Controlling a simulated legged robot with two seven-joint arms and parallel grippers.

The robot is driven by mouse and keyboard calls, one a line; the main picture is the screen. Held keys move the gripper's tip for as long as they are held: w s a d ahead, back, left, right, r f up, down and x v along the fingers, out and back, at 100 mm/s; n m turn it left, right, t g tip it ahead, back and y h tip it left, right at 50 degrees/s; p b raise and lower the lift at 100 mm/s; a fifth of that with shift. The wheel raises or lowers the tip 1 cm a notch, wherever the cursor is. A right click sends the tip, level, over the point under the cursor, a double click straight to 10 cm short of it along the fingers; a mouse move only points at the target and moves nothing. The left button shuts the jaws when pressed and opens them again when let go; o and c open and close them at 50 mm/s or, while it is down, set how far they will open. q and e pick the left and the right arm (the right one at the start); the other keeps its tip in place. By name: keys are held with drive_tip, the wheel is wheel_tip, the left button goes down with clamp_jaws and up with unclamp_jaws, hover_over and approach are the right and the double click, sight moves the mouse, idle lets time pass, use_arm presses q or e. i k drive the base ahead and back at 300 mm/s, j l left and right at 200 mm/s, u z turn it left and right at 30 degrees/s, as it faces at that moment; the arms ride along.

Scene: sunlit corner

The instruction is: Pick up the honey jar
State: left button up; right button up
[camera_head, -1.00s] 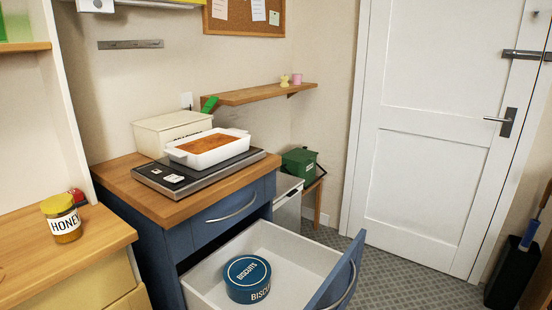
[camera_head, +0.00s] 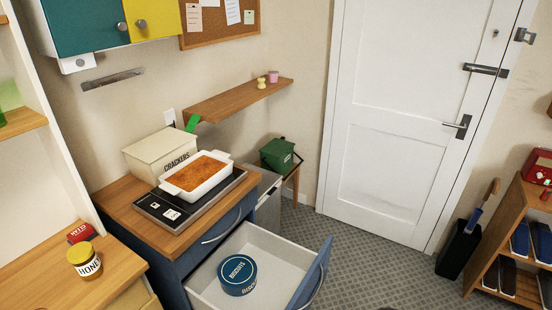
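The honey jar (camera_head: 85,261) has a yellow lid and a white label reading HONEY. It stands upright on the wooden counter (camera_head: 40,284) at the lower left. A red tin (camera_head: 81,233) is close behind it. Neither of my grippers shows in the head view.
A blue cabinet right of the jar has an open drawer (camera_head: 275,243) holding a blue biscuit tin (camera_head: 238,275). A white baking dish (camera_head: 200,184) and a cracker box (camera_head: 158,150) stand on top. A shoe rack (camera_head: 490,250) is at the right. Grey floor (camera_head: 390,270) lies between.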

sight(91, 270)
drive_tip(key=i+j+u, duration=0.1)
drive_tip(key=u, duration=1.2)
